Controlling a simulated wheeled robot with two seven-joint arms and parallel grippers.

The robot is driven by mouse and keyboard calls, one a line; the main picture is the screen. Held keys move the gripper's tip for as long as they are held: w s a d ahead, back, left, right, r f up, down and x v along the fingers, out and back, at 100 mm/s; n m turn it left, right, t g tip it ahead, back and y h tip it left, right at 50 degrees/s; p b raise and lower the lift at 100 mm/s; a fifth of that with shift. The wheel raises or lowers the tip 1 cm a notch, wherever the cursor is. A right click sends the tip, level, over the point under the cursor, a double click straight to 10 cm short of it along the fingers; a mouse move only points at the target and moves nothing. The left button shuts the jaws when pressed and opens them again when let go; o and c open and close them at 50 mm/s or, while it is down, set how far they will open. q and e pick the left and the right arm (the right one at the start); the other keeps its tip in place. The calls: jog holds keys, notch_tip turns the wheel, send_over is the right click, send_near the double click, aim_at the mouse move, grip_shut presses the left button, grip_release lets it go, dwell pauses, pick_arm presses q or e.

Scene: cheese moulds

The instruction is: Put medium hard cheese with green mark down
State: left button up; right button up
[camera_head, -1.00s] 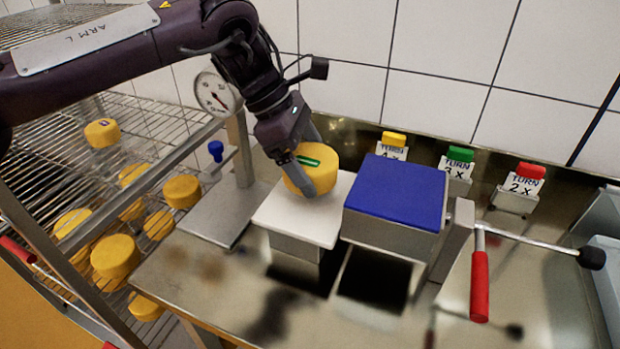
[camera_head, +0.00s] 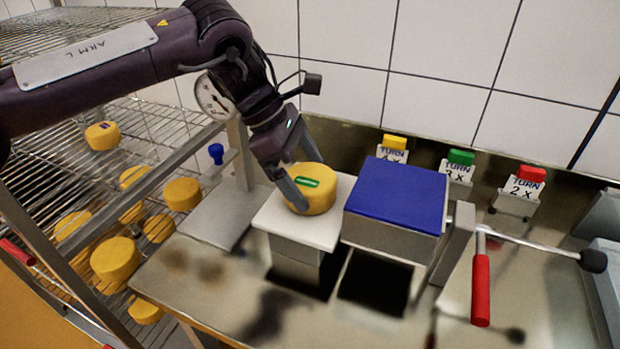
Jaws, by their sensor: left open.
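The yellow cheese wheel with the green mark (camera_head: 318,198) rests on the white square plate (camera_head: 334,222) of the metal stand. Its green mark faces up. My left gripper (camera_head: 297,192) is open, with one finger along the cheese's near left side; the other finger is mostly hidden behind the cheese. I cannot tell whether the fingers touch it. My right gripper is not in view.
A blue-topped block (camera_head: 397,192) stands right beside the plate. A red-handled lever (camera_head: 480,290) is further right. Yellow, green and red turn signs (camera_head: 525,186) stand at the back. A wire rack (camera_head: 60,165) with several cheeses is at left.

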pick_arm(q)
jog(key=s+p+v, duration=0.1)
jog(key=v, duration=0.9)
jog(key=shift+w, duration=0.45)
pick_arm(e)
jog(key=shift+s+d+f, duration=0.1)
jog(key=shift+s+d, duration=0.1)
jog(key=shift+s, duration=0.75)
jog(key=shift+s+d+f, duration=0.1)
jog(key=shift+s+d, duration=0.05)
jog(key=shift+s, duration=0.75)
pick_arm(q)
jog(key=shift+p, duration=0.3)
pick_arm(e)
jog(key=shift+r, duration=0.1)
